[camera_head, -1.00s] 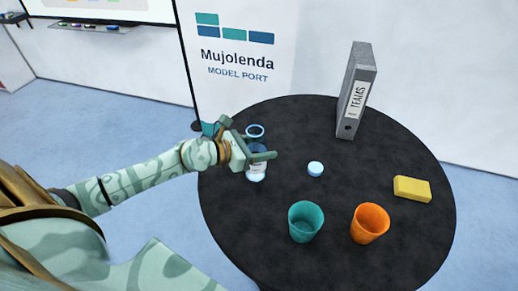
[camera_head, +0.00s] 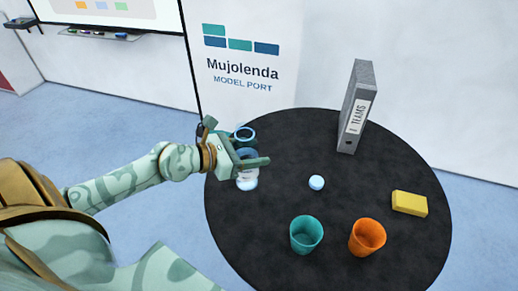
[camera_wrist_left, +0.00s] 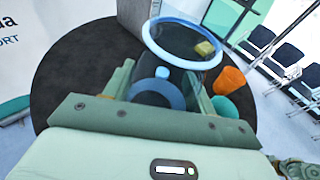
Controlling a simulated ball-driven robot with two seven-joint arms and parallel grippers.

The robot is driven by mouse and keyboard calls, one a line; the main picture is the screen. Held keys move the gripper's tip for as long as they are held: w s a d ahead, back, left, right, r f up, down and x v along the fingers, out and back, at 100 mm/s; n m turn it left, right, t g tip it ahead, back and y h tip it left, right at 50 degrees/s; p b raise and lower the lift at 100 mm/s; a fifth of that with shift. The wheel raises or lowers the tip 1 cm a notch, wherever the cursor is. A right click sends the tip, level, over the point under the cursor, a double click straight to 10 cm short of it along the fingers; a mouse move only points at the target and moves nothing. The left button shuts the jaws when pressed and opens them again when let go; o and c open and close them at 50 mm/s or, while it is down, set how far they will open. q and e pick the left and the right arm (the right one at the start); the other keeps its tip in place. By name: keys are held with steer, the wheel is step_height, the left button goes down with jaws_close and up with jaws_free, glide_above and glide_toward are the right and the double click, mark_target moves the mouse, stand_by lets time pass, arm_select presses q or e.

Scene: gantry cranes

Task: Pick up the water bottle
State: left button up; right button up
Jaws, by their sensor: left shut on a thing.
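The water bottle (camera_head: 246,184) is clear with a blue rim and stands roughly upright at the left side of the black round table. My left gripper (camera_head: 252,161) is shut on it around its middle and hides part of its body. In the left wrist view the bottle's pale blue rim (camera_wrist_left: 180,64) shows large above my left gripper (camera_wrist_left: 160,92), with the fingers on either side of the bottle. I cannot tell whether its base touches the table.
On the black table (camera_head: 270,215) are a small pale blue round thing (camera_head: 316,183), a teal cup (camera_head: 306,236), an orange cup (camera_head: 367,238), a yellow block (camera_head: 409,203) and a grey TEAMS binder (camera_head: 356,105). The table's middle is mostly clear.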

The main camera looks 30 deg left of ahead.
arm_select(q)
steer(key=s+r, duration=0.3)
steer(key=s, duration=0.5)
steer(key=shift+r+b, duration=0.2)
steer(key=shift+b, duration=0.15)
stand_by(0.4)
